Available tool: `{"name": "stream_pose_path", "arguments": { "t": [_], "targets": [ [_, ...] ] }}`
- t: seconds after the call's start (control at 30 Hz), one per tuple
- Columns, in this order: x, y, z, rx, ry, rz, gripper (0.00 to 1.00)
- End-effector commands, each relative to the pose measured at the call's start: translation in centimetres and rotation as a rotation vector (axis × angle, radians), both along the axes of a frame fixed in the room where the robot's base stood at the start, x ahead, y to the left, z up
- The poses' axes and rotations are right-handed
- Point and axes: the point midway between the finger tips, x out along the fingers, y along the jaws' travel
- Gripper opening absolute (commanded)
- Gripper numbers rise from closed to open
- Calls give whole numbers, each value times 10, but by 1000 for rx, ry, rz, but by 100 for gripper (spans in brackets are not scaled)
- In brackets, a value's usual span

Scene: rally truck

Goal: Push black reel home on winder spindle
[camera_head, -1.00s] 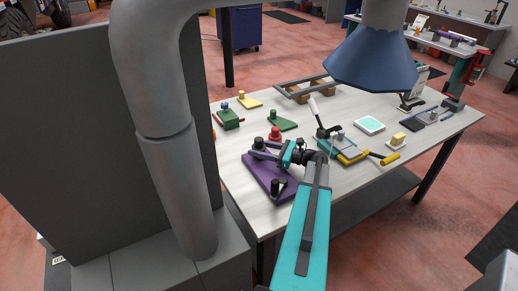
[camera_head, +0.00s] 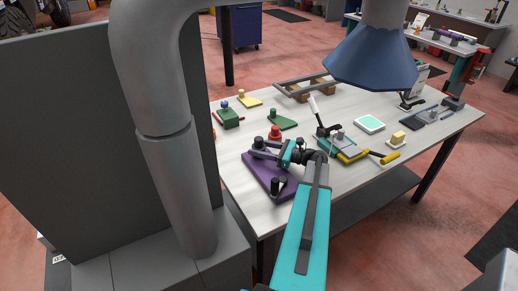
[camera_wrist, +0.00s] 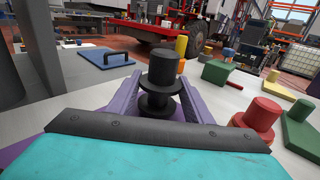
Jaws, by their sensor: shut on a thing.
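The black reel (camera_wrist: 161,80) stands upright between the two fingers of my gripper (camera_wrist: 160,105) in the wrist view. It has a cylindrical top and wide flanges. My gripper is shut on it, low on its body. In the head view the reel (camera_head: 258,143) is at the far end of the purple winder board (camera_head: 262,177), with my gripper (camera_head: 272,151) reaching in from the right. The spindle is hidden under the reel, so I cannot tell how far down the reel sits. A second dark upright part (camera_head: 279,183) stands near the board's front end.
A red knobbed piece (camera_head: 275,133) stands close behind the reel. Green pieces (camera_head: 283,122) (camera_head: 229,119) and a yellow one (camera_head: 249,101) lie farther back. A lever fixture (camera_head: 333,146) is right of my arm. A blue lamp shade (camera_head: 370,60) hangs above the table.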

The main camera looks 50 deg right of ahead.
Motion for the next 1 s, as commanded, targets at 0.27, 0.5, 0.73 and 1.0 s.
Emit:
{"name": "stream_pose_path", "arguments": {
  "t": [0.27, 0.5, 0.73, 1.0],
  "targets": [
    [0, 0, 9, 0, -2, 0, 22],
    [0, 0, 16, 0, -2, 0, 22],
    [0, 0, 22, 0, -2, 0, 22],
    [0, 0, 26, 0, -2, 0, 22]
  ]
}}
